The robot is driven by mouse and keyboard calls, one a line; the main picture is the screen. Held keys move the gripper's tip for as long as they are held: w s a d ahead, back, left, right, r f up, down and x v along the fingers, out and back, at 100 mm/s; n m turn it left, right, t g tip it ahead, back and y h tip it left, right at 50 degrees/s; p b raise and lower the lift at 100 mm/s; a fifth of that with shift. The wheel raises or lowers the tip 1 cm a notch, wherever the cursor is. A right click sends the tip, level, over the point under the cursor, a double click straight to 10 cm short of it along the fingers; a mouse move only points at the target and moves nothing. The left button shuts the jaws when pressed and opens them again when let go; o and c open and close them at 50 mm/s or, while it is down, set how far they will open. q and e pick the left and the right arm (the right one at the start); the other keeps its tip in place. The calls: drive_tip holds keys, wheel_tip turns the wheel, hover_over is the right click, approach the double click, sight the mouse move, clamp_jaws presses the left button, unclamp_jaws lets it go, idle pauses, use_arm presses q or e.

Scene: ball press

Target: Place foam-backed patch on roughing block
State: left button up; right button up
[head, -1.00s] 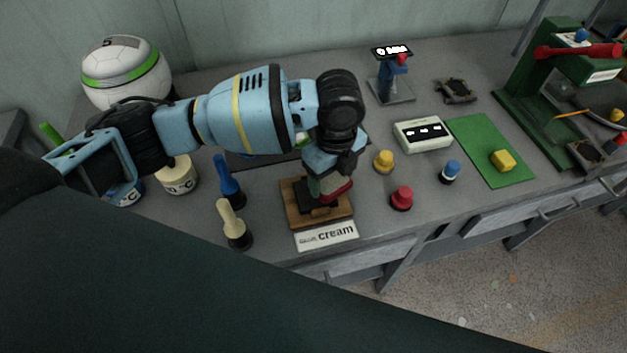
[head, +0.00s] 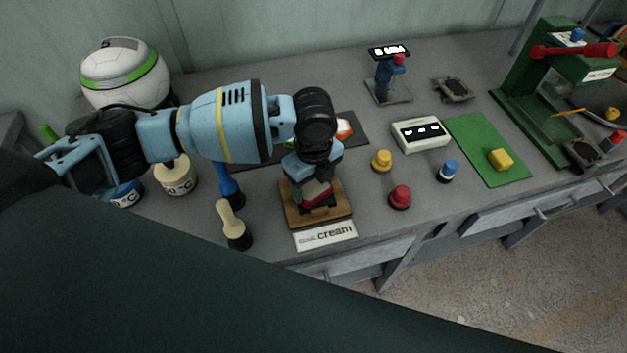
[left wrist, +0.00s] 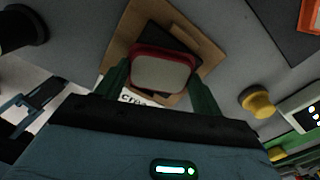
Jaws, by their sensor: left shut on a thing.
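My left gripper (head: 314,183) is shut on the foam-backed patch (head: 316,197), a red piece with a pale grey face. In the left wrist view the patch (left wrist: 160,73) sits between the two green fingers (left wrist: 160,86), its grey face toward the camera. Under it is the roughing block, a wooden board (head: 342,211) with a dark top piece. The board (left wrist: 128,28) and dark piece (left wrist: 178,38) show behind the patch in the left wrist view. The patch hides part of the block; I cannot tell whether they touch. My right gripper is not in view.
A "cream" label (head: 326,235) lies at the block's front. A cream-handled tool (head: 232,225) stands to the left. Yellow (head: 381,161), red (head: 400,197) and blue (head: 447,171) knobs stand to the right, near a green mat (head: 490,150). A white-and-green ball (head: 125,72) is at back left.

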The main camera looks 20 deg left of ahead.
sight(313, 187)
use_arm(q)
drive_tip(key=shift+f, duration=0.15)
drive_tip(key=o, duration=0.9)
drive_tip(key=shift+o, duration=0.2)
wheel_tip(313, 187, up, 12)
drive_tip(key=p, duration=0.1)
drive_tip(key=shift+r, duration=0.2)
